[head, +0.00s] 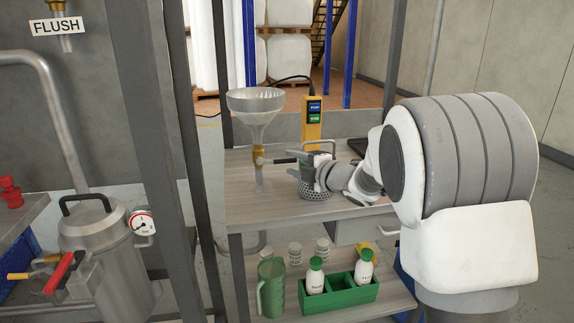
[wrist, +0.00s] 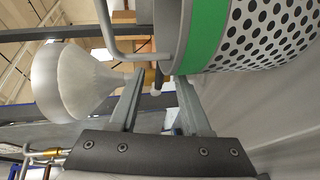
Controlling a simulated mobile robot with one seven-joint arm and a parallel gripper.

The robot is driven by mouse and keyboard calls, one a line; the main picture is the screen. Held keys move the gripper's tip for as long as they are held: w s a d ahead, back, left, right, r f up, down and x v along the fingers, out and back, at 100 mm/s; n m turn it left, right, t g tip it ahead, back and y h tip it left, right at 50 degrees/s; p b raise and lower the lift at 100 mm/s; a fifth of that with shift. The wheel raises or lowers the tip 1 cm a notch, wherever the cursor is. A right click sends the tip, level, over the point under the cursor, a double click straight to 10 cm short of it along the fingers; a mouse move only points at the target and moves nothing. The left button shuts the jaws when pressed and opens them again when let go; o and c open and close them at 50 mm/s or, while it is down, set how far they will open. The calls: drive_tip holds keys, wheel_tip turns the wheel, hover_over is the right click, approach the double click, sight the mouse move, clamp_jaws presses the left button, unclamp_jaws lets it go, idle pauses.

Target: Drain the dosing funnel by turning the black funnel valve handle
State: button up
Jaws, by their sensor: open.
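The dosing funnel (head: 256,106) is a clear cone standing upright above the wooden bench, with a brass valve (head: 257,158) below it. The black valve handle (head: 282,161) sticks out to the right from the brass body. My gripper (head: 293,162) is open and comes from the right, with its fingertips close to the handle's free end. In the wrist view the funnel (wrist: 72,82) is at the left.
A yellow pendant (head: 312,122) stands behind. A grey post (head: 190,150) is left of the bench. Bottles in a green caddy (head: 345,294) are below.

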sight(288, 161)
drive_tip(key=shift+x, duration=1.7)
clamp_jaws()
